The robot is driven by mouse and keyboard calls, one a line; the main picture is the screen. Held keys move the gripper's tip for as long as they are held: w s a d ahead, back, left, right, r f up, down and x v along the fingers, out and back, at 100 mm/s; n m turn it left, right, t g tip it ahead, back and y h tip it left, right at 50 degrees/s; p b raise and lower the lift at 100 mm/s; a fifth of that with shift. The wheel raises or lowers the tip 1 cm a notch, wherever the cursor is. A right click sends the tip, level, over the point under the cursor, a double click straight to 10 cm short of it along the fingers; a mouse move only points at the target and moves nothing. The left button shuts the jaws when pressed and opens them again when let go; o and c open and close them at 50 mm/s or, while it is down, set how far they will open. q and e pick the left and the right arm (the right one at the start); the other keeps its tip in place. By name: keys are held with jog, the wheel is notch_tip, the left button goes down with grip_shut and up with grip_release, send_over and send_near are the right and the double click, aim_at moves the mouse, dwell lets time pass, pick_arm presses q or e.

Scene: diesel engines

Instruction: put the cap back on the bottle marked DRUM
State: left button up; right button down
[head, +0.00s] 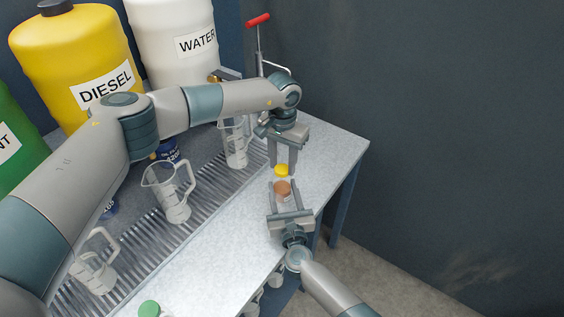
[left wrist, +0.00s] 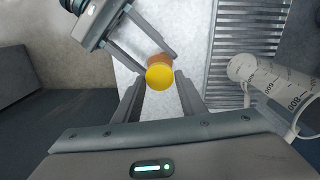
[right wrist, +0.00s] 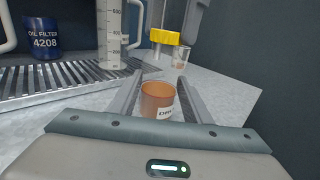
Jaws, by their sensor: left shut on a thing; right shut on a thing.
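A small brown bottle (head: 282,188) stands upright at the right part of the bench. In the right wrist view the bottle (right wrist: 158,100) sits between the fingers, its white label partly visible and hard to read in full. My right gripper (head: 283,194) is shut on the bottle. My left gripper (head: 281,168) points down and is shut on the yellow cap (head: 281,171). In the right wrist view the cap (right wrist: 163,37) is above and beyond the bottle, apart from it. In the left wrist view the cap (left wrist: 159,76) partly covers the bottle (left wrist: 158,60).
Several clear measuring jugs, one at the middle (head: 170,190), stand on the slotted grate (head: 130,240). Diesel (head: 75,65) and water (head: 175,50) drums stand behind. A green-topped item (head: 149,308) is at the front edge.

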pick_arm(q)
jog(key=m, duration=0.3)
jog(key=o, duration=1)
jog(key=shift+r, duration=0.15)
jog(key=shift+r, duration=2.15)
jog(key=shift+c, duration=0.2)
